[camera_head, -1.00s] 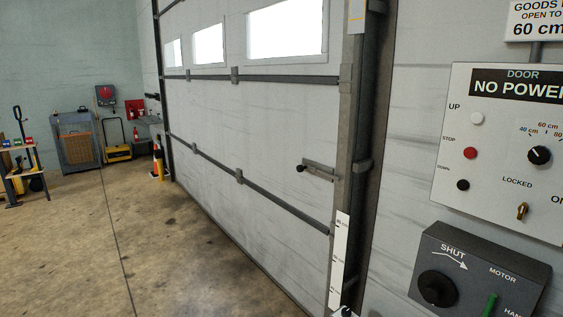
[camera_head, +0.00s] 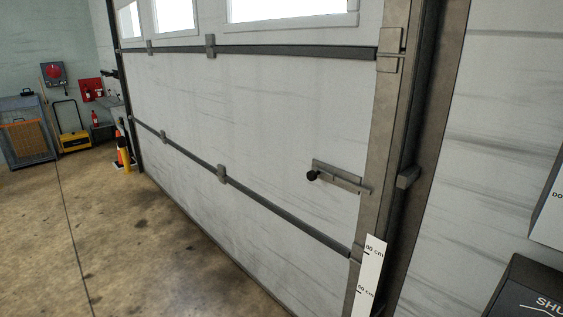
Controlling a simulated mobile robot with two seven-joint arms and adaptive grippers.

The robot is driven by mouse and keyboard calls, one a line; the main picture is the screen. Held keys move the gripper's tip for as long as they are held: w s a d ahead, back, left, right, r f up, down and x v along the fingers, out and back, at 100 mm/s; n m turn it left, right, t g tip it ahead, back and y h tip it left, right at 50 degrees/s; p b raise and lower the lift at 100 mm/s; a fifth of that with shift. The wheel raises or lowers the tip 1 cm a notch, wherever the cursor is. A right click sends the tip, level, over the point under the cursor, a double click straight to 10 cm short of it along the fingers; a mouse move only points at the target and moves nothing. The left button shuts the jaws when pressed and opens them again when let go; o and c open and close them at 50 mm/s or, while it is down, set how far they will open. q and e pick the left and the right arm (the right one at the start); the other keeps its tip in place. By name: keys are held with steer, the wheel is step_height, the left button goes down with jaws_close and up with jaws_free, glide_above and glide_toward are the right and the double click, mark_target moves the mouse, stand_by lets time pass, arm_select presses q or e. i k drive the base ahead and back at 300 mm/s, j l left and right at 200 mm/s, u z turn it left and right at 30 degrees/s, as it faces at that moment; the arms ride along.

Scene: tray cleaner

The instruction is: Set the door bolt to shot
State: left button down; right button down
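The door bolt (camera_head: 338,177) is a grey sliding bar on a plate, low on the right part of the white sectional door (camera_head: 240,110). Its black round knob (camera_head: 312,176) is at the left end of the plate. The bar's right end reaches the grey door frame (camera_head: 385,150); I cannot tell whether it enters the frame. Neither of my grippers shows in the head view.
A white height scale (camera_head: 369,275) stands at the frame's foot. The edges of a control panel (camera_head: 549,215) and a dark SHUT box (camera_head: 530,290) show at right. A cage (camera_head: 25,135) and yellow cart (camera_head: 72,139) stand far left. The floor before the door is clear.

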mark_target(311, 175)
steer(key=i+j, duration=0.2)
steer(key=i, duration=0.2)
steer(key=i+j, duration=0.15)
steer(key=i, duration=0.25)
